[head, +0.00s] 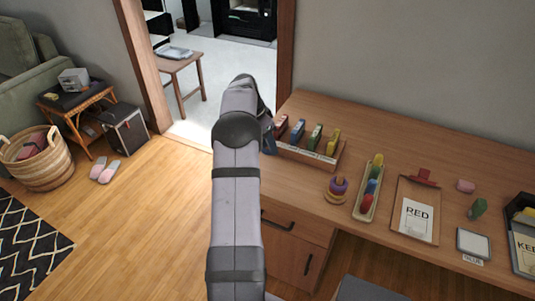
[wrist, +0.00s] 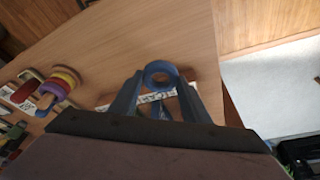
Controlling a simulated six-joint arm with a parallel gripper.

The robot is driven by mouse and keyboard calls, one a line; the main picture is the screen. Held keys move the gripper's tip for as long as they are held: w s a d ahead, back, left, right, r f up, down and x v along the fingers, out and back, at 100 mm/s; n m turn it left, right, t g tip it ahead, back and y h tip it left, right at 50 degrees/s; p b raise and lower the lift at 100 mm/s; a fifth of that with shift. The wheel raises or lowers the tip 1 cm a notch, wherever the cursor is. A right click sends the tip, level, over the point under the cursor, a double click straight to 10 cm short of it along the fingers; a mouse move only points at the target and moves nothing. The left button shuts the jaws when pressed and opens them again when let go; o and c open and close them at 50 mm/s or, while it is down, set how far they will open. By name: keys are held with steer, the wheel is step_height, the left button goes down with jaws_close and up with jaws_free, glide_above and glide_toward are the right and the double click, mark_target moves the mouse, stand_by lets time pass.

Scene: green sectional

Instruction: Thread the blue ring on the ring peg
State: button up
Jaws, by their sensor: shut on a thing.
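The blue ring (wrist: 147,75) is between the fingertips of my gripper (wrist: 160,88), which is shut on it, in the wrist view. The ring's hole shows clear, with table wood seen through it. In the head view my arm hides the ring and most of the gripper, near the table's left end. In the head view the ring stack (head: 337,190) stands on the table, right of my arm, with purple uppermost.
A wooden rack (head: 320,160) with several coloured upright pieces stands behind the stack. A tray of coloured pieces (head: 364,210) and a clipboard marked RED (head: 418,195) lie to its right. Bare tabletop (wrist: 165,35) shows beyond the ring in the wrist view.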

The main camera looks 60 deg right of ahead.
steer(key=s+d+r+m+g+p, duration=0.1)
steer(key=s+r+m+p, duration=0.1)
steer(key=s+r+p, duration=0.7)
steer(key=s+d+r+m+p, duration=0.15)
steer(key=s+r+p, duration=0.4)
steer(key=s, duration=0.65)
steer(key=s+a+m+y+p, duration=0.1)
steer(key=s+a+m+p, duration=0.1)
steer(key=s+a+p, duration=0.45)
steer(key=a+f+n+b, duration=0.1)
steer(key=a+f+n, duration=0.3)
steer(key=f, duration=0.3)
steer(key=d+n, duration=0.1)
steer(key=d+n+t, duration=0.1)
steer(key=d, duration=0.1)
steer(key=w+d+n+h, duration=0.1)
steer(key=shift+d+r+n, duration=0.15)
steer(key=shift+d+n, duration=0.2)
steer(key=shift+d, duration=0.05)
steer(key=shift+d+n+t, duration=0.1)
steer(key=shift+n+t, duration=0.3)
